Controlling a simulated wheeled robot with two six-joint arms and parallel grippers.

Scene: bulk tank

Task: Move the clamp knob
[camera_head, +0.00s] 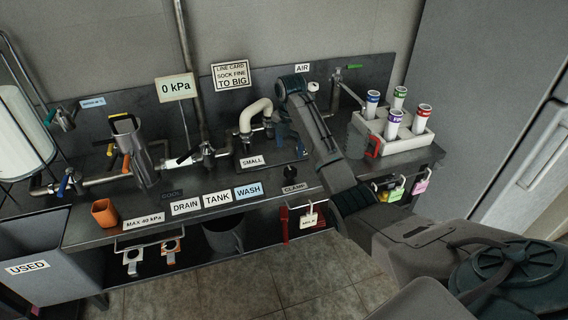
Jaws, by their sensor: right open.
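The clamp knob (291,173) is a small black knob on the front of the dark bench, just above the CLAMP label (293,188). My right arm reaches in from the lower right and bends down over the bench. My right gripper (290,148) is open, above and behind the knob in the picture. It appears apart from the knob, and its fingertips are small and partly lost against dark parts. My left gripper is not in view.
A curved cream hose (254,112) stands behind the SMALL label (252,161). A white rack (408,138) with several capped tubes is at right. A metal jug (139,152) and an orange cup (104,213) are at left. Tags hang below the front edge.

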